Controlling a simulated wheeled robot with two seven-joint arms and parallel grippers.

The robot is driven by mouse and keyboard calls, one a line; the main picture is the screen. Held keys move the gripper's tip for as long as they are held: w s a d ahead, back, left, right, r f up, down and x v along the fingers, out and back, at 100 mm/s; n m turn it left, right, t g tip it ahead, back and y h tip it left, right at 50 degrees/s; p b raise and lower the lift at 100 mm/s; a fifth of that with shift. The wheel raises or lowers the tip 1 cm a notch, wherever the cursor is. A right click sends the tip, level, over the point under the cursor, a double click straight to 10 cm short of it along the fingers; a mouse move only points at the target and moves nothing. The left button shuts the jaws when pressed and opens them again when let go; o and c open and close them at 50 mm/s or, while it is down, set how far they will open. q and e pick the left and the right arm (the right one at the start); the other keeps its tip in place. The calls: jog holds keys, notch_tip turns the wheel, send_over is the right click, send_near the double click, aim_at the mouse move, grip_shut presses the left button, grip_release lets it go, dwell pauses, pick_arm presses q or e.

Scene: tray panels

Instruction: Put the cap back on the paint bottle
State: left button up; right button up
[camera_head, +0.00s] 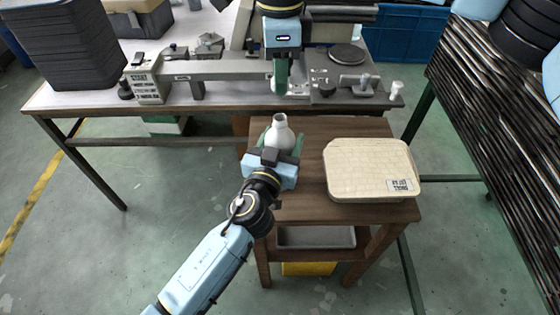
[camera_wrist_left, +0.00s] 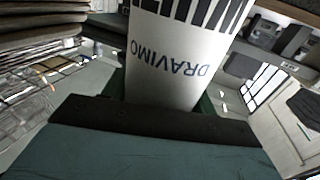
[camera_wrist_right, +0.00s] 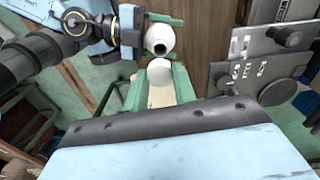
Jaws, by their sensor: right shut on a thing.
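The white paint bottle (camera_head: 280,134) stands with its narrow neck up at the left of the small wooden table. My left gripper (camera_head: 281,146) is shut around its body with green fingers. Its lettered side fills the left wrist view (camera_wrist_left: 175,60), and its dark open mouth shows in the right wrist view (camera_wrist_right: 158,40). My right gripper (camera_head: 281,78) points down beyond and above the bottle, apart from it. In the right wrist view its green fingers are shut on the small white cap (camera_wrist_right: 160,66). In the head view the cap is hard to make out.
A cream box (camera_head: 362,160) with a label takes up the table's right half. A workbench (camera_head: 230,98) with a grey metal device (camera_head: 220,68) lies behind. A metal tray (camera_head: 315,237) sits on the shelf below. Slatted panels (camera_head: 500,110) stand at right.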

pick_arm(q)
jog(key=c, duration=0.7)
pick_arm(e)
jog(key=shift+f, duration=2.5)
jog(key=shift+f, duration=0.1)
jog(key=shift+f, duration=0.8)
jog(key=shift+f, duration=0.5)
